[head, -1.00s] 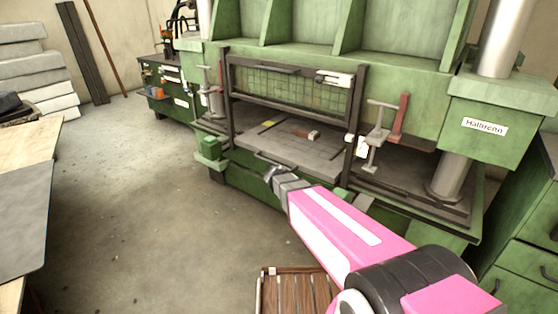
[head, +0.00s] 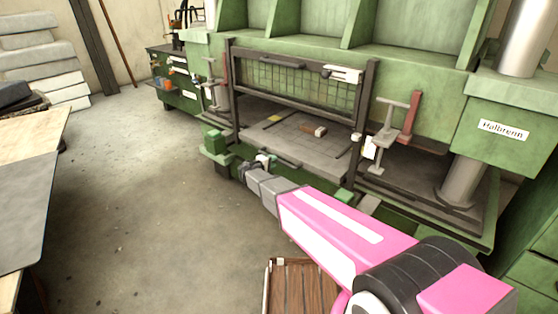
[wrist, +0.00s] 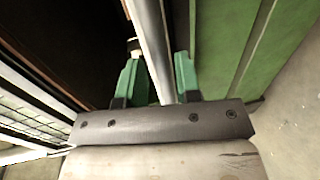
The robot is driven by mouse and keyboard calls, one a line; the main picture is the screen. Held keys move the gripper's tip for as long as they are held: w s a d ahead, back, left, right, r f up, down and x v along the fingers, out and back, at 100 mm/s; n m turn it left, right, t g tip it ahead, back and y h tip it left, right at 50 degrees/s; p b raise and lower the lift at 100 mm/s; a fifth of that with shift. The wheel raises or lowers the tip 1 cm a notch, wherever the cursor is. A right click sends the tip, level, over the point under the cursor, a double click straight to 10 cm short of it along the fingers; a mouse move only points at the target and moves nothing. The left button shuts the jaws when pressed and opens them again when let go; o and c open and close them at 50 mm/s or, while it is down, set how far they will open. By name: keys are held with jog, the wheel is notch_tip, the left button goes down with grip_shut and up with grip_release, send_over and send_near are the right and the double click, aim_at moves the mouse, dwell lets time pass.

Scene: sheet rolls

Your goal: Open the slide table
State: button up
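The slide table (head: 285,137) is a grey grooved plate low in the green press, below the mesh guard. A bar handle (head: 280,160) runs along its front edge. My gripper (head: 267,159) is at the left end of this handle, small and partly hidden in the head view. In the wrist view, its two green fingers (wrist: 157,80) stand apart on either side of a pale metal bar (wrist: 150,40), seemingly the handle. Narrow gaps seem to show beside the bar, so I see no firm grip.
The mesh guard (head: 300,87) hangs above the slide table. A small brown block (head: 320,131) lies on the plate. Clamps (head: 388,132) stand right of the guard. A wooden slatted pallet (head: 300,288) is on the floor in front. A workbench (head: 30,190) is at left. The floor between is clear.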

jog(key=shift+x, duration=2.75)
jog(key=shift+c, duration=0.3)
grip_shut()
